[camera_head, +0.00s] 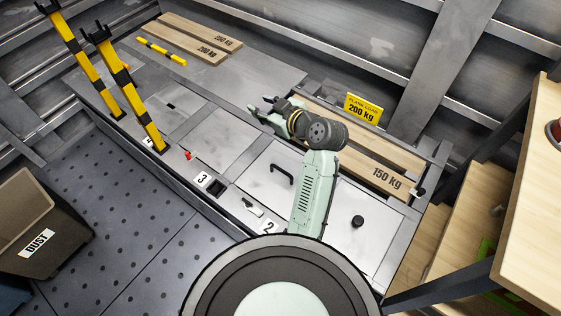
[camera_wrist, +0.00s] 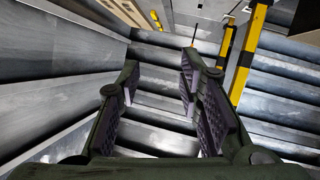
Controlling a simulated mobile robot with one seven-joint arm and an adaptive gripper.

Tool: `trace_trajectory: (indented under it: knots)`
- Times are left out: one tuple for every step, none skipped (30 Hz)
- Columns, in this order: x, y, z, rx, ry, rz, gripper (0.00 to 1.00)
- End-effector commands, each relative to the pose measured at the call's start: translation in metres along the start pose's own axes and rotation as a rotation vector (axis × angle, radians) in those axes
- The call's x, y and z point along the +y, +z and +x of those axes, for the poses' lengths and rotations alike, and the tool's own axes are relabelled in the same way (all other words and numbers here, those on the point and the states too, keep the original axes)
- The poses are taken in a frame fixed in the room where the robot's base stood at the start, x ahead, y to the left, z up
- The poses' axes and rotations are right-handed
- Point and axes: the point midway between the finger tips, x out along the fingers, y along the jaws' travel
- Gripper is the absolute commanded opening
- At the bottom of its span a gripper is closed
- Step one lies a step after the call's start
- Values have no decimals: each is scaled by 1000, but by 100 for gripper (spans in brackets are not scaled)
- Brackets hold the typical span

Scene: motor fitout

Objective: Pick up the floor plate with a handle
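The floor plate with a handle (camera_head: 264,180) is a grey metal plate in the middle of the head view. Its black bar handle (camera_head: 283,174) stands up from the surface. My arm covers the plate's right side. My gripper (camera_head: 262,107) is above and behind the plate, apart from the handle. The wrist view shows my gripper (camera_wrist: 160,84) open, with nothing between its padded fingers. The handle cannot be made out in the wrist view.
Another plate bears a black knob (camera_head: 357,221). Planks, one marked 150 kg (camera_head: 386,177), lie to the right by a yellow load sign (camera_head: 364,108). Yellow-black posts (camera_head: 143,107) stand at the left. A DUST bin (camera_head: 38,225) is at far left, a wooden bench (camera_head: 535,215) at right.

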Motion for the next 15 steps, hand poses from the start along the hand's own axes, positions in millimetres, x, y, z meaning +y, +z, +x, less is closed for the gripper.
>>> trace_trajectory:
  knots:
    - [1,56,-19,-53,-31,43,33]
    - [-2,81,-30,-74,-56,58,33]
    - [-8,111,-46,-93,-90,80,33]
    - [-13,129,-57,-102,-113,93,33]
    - [-18,146,-67,-107,-134,106,33]
    - [-25,163,-79,-108,-158,118,33]
    - [-30,173,-87,-107,-174,126,33]
    - [-34,181,-94,-105,-186,131,33]
    - [-39,189,-100,-101,-201,137,33]
    - [-42,193,-103,-98,-209,139,33]
    - [-45,196,-104,-97,-216,141,33]
    - [-48,198,-102,-95,-222,143,33]
    - [-49,199,-99,-94,-225,142,33]
    - [-51,199,-95,-93,-226,142,33]
    - [-52,200,-89,-93,-228,142,33]
